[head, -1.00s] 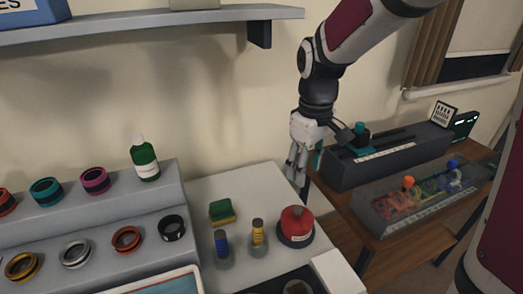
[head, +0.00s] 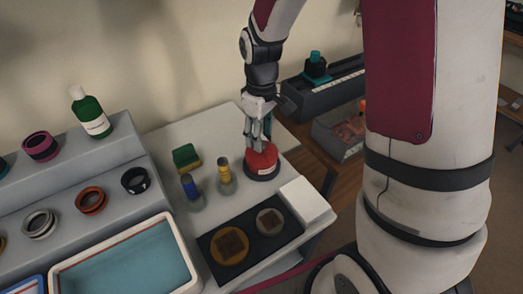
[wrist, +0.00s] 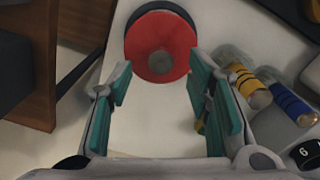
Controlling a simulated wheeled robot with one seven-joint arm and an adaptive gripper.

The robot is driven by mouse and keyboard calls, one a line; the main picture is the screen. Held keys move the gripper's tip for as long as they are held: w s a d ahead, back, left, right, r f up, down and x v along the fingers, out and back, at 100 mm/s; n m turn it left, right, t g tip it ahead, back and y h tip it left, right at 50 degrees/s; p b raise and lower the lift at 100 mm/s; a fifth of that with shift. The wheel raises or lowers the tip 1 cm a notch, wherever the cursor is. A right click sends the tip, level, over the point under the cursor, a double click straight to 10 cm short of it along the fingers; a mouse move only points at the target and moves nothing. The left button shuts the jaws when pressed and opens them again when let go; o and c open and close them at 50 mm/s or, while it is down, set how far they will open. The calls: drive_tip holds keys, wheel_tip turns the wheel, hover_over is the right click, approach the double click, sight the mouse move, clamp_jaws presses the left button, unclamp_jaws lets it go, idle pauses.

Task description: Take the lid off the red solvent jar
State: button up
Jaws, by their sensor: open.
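The red solvent jar (head: 263,170) stands upright on the light worktop, with a dark band at its base and a pale label. Its round red lid (wrist: 145,36) with a grey central knob (wrist: 160,62) shows from above in the wrist view, lid in place. My gripper (head: 257,138) is at the jar's top in the head view, its fingers partly covering the lid. In the wrist view my gripper (wrist: 165,88) is open and empty, with teal pads apart; the knob lies beyond the fingertips, roughly centred between them. I cannot tell whether the fingers touch the lid.
A yellow-banded bottle (head: 225,175) and a blue-banded bottle (head: 190,188) stand close left of the jar. A green sponge (head: 186,156) lies behind them. A dark tray (head: 237,263) with round parts is in front, beside a white block (head: 304,199).

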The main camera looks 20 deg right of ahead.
drive_tip(key=shift+s+f, duration=0.1)
drive_tip(key=shift+f, duration=1.85)
clamp_jaws()
drive_tip(key=shift+r, duration=0.15)
